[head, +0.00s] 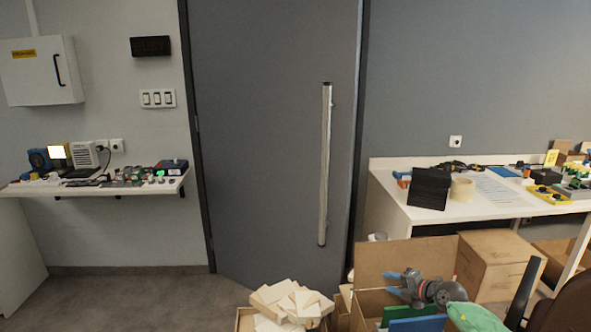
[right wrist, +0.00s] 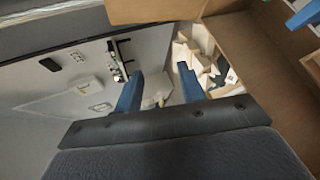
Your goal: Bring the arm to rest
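My right gripper (head: 391,283) is low in the head view, over the open cardboard carton (head: 405,258), with its blue fingers pointing left. In the right wrist view the two blue fingers of this gripper (right wrist: 160,74) stand well apart with nothing held between them. The gripper is open. From these views I cannot tell whether it touches the carton. My left gripper and arm are not in view.
A box of pale wooden blocks (head: 290,302) stands left of the carton. A closed carton (head: 497,262) and a white workbench (head: 410,213) are to the right. A grey door (head: 265,130) stands behind; floor at left is clear.

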